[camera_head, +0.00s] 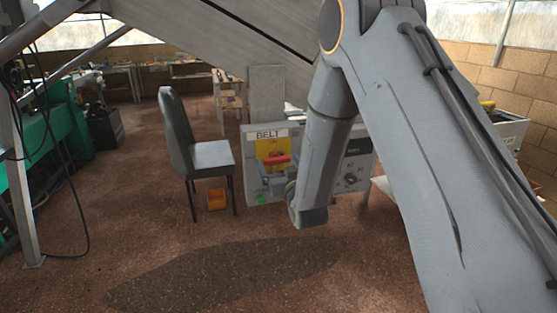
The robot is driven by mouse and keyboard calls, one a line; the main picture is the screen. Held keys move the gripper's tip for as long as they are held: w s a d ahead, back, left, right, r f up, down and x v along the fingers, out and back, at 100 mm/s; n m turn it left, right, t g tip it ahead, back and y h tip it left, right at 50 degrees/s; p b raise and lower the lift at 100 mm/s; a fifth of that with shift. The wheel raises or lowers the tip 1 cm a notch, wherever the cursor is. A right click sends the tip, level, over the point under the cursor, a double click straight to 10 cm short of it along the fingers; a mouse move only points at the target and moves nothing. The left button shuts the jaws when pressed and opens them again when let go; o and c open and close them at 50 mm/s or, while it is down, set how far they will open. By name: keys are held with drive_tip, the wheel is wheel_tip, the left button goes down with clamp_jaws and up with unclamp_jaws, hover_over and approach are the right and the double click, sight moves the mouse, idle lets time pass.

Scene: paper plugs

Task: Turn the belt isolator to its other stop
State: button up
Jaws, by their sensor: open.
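The belt isolator is a red handle (278,160) on a yellow plate under a sign reading BELT, on the left part of a grey panel (249,185). The handle lies close to level, its right end slightly higher. My gripper (274,174), with blue-grey fingers, is open just in front of and below the handle. Whether the fingers touch it or lie around it I cannot tell. The gripper and my forearm hide the lower part of the yellow plate and the middle of the panel.
A second section of the panel (354,175) with dark knobs shows right of my arm. Green machinery (45,142) is at far left. The front floor is clear.

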drive_tip(key=shift+w+a, duration=0.1)
drive_tip(key=shift+w, duration=0.25)
drive_tip(key=c, duration=1.1)
drive_tip(key=shift+o, duration=0.2)
